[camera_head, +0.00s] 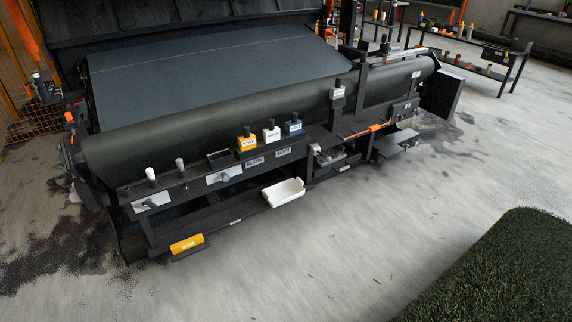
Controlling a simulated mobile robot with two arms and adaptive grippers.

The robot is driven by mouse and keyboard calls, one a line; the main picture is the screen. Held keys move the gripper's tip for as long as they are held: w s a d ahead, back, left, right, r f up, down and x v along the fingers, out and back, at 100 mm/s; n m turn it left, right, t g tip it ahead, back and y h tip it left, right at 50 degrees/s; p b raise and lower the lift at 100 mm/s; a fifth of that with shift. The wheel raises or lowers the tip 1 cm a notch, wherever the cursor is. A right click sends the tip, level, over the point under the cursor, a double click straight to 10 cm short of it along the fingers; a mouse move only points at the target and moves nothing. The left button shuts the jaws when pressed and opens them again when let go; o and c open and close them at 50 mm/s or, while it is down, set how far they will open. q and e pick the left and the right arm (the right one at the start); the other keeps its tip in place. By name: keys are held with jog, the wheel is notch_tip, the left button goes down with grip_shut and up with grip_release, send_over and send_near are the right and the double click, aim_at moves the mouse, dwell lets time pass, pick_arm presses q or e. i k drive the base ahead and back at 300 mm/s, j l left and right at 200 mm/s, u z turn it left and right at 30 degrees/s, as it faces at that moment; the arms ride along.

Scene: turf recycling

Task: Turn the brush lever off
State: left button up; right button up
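The machine's front rail (215,170) carries several controls. At its left end, two short upright levers stand side by side, one with a white knob (150,174) and one with a grey knob (180,164). Below them are two pale plates with dark handles, a left plate (151,201) and a right plate (223,177). Neither of my grippers is in view.
A white tray (284,193) and a yellow item (186,244) sit lower down. Green turf (500,275) lies at the lower right. The concrete floor before the machine is mostly clear.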

aim_at(328, 158)
jog(key=i+j+z, duration=0.3)
jog(key=i+z, duration=0.2)
jog(key=i+j, duration=0.55)
jog(key=j, duration=0.2)
